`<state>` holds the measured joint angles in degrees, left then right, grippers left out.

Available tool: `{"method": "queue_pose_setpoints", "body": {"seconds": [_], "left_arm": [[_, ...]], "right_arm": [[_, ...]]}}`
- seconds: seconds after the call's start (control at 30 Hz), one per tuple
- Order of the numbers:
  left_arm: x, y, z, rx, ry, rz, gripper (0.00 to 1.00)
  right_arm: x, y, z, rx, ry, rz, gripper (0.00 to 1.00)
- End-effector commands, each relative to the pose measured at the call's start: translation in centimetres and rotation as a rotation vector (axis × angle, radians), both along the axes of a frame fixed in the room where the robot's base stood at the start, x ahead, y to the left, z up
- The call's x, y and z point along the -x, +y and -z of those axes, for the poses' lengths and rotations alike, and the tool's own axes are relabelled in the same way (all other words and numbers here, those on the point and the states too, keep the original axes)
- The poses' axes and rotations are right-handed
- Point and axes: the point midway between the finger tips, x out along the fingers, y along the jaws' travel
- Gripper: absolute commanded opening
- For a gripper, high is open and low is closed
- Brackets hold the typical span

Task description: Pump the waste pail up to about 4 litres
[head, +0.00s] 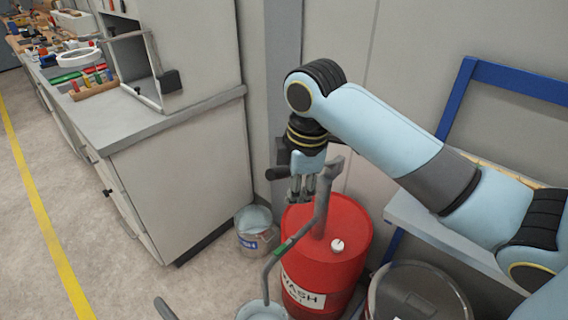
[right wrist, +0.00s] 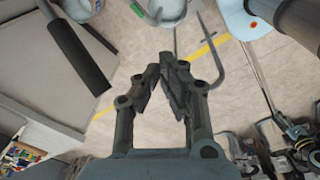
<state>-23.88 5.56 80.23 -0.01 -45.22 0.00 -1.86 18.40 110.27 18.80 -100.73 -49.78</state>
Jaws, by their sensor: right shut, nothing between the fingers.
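The red drum (head: 340,225), lettered WASH, stands below my right arm. A grey pump post (head: 322,210) rises from its top. A dark cylindrical grip (head: 278,173), which seems to be the pump handle's, sticks out left beside my right gripper (head: 301,190); a dark grip also shows at upper left in the right wrist view (right wrist: 78,52). The gripper is shut and empty, above the drum's left edge. A grey spout pipe with a green band (head: 284,247) runs down to a pail (head: 262,312), cut off at the bottom edge. Its liquid level cannot be read. My left gripper is out of view.
A second pail with a blue label (head: 256,230) stands on the floor beside the cabinet (head: 190,190). A dark lidded drum (head: 415,295) is right of the red one. A blue-framed rack (head: 460,100) stands behind. The floor at left is clear.

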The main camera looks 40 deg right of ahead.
Motion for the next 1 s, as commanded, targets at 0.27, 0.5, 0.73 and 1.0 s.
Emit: {"method": "queue_pose_setpoints", "body": {"seconds": [0.27, 0.5, 0.73, 1.0], "left_arm": [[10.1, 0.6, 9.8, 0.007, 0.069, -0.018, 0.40], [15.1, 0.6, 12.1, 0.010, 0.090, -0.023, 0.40], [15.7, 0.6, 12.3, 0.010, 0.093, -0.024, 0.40], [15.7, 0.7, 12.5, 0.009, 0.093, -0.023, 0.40]], "right_arm": [[-6.8, -4.9, -3.4, -0.024, 0.068, -0.363, 0.00], [-9.0, -6.9, -5.5, -0.057, 0.080, -0.514, 0.00], [-9.2, -7.1, -5.7, -0.061, 0.080, -0.534, 0.00], [-9.2, -7.1, -5.5, -0.061, 0.080, -0.533, 0.00]]}}
